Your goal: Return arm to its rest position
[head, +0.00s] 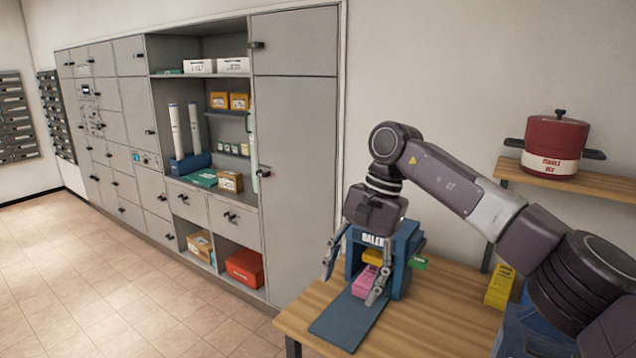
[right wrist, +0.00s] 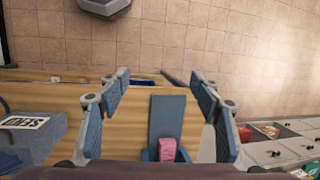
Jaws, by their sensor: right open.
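My right arm comes in from the right in the head view and bends down over the wooden table. My right gripper (head: 357,275) is open and empty, in front of the blue baler box (head: 401,243). In the right wrist view its fingers (right wrist: 158,120) stand wide apart with nothing between them but the scene beyond. A pink block (head: 366,281) sits at the mouth of the baler, and it also shows in the right wrist view (right wrist: 167,148). A yellow block (head: 372,257) is inside the baler. My left gripper is not in view.
The wooden table (head: 440,318) has bare room to the right. A yellow box (head: 499,287) stands near my arm. A red pot (head: 555,145) is on a wall shelf (head: 600,186). Grey cabinets (head: 295,140) with open shelves line the wall. The tiled floor (head: 90,290) is clear.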

